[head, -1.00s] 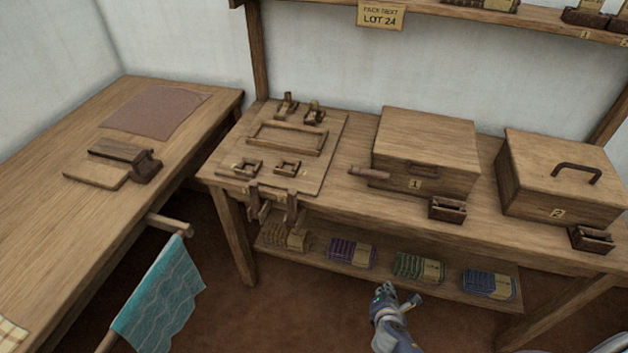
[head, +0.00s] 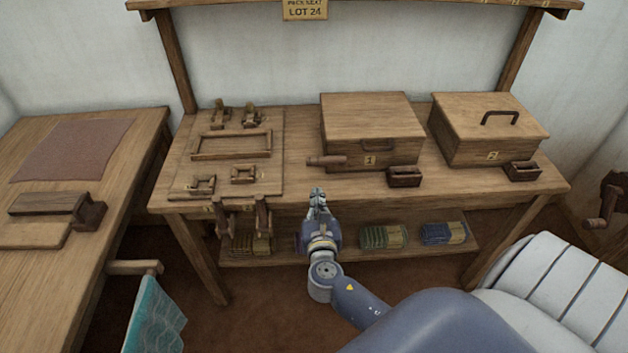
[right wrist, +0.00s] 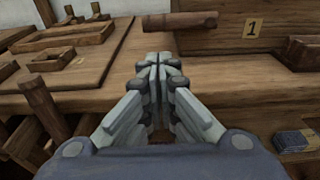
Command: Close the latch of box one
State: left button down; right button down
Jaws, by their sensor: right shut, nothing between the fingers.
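Box one (head: 372,133) is a wooden box with a closed lid and a "1" tag on its front, standing on the back table. A wooden latch handle (head: 327,161) sticks out to the left at its front left. The handle also shows in the right wrist view (right wrist: 180,20), lying level, left of the "1" tag (right wrist: 252,28). My right gripper (head: 318,192) is shut and empty, in front of the table edge and below the handle, apart from it. Its fingers (right wrist: 158,62) meet in the right wrist view. My left gripper is not in view.
Box two (head: 490,130) stands to the right. Small wooden holders (head: 404,176) sit before the boxes. A wooden board with frames (head: 232,150) lies to the left. A lower shelf (head: 290,255) holds folded cloths. A side table (head: 90,155) stands at the left.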

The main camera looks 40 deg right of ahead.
aim_at(315, 185)
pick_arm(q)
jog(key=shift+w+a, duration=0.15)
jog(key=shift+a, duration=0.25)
pick_arm(e)
jog(key=x, duration=1)
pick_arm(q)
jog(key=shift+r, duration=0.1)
pick_arm(e)
jog(key=shift+w+a+r+m, duration=0.1)
jog(key=shift+a+r+m, duration=0.15)
jog(key=shift+r+m, duration=0.3)
notch_tip(315, 185, up, 2)
jog(key=m, duration=0.3)
jog(key=shift+w+a+t+y, duration=0.2)
jog(key=shift+t+y, duration=0.1)
jog(key=shift+y, duration=0.1)
notch_tip(315, 185, up, 3)
jog(key=m, duration=0.3)
jog(key=shift+s+d+f, duration=0.1)
jog(key=shift+s+f, duration=0.05)
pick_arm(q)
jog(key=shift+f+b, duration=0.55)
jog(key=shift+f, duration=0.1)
pick_arm(e)
jog(key=s+d+r+m+t, duration=0.2)
jog(key=d+r+m, duration=0.2)
jog(key=m, duration=0.6)
jog(key=shift+s+r+y, duration=0.2)
jog(key=shift+r+y, duration=0.2)
jog(key=shift+r, duration=0.35)
